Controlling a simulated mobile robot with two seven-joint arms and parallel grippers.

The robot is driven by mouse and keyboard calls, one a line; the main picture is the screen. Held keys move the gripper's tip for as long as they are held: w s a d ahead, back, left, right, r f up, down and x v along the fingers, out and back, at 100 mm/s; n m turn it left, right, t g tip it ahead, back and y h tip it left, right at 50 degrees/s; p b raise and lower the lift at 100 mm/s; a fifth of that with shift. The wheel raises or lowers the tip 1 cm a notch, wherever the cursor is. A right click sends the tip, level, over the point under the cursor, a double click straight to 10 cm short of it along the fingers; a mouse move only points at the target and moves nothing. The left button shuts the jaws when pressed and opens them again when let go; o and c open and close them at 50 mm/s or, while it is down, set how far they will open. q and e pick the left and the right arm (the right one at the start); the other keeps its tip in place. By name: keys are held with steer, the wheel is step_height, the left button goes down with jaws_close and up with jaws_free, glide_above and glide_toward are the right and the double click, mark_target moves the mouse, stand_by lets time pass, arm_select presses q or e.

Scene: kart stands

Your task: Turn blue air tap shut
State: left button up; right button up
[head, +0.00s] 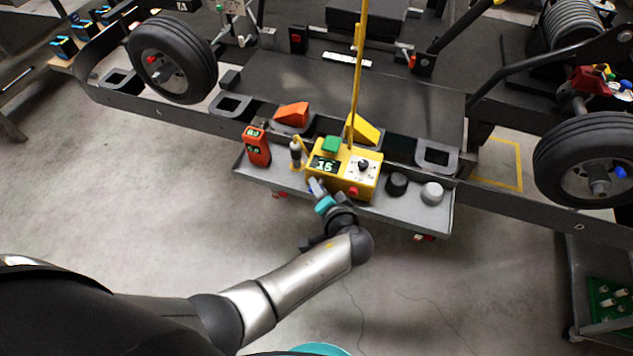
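I cannot pick out the blue air tap for certain. A small blue part (621,172) shows by the hub of the right wheel, too small to identify. My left gripper (315,186) is at the front left of the yellow control box (345,170), over the front edge of the grey tray. A teal patch on it, or just by it, shows at the wrist end. Its fingers are small and seen from behind, so their opening is unclear. I see nothing held in it. My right gripper is out of view.
The grey tray (430,212) also holds an orange handheld device (256,146), a black knob (397,184) and a grey knob (432,193). The kart's wheels (172,60) stand behind at both sides. A green crate (608,298) is at lower right. The floor in front is clear.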

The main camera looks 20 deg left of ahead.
arm_select(q)
steer(key=shift+d, duration=0.1)
steer(key=shift+c, duration=0.7)
jaws_close()
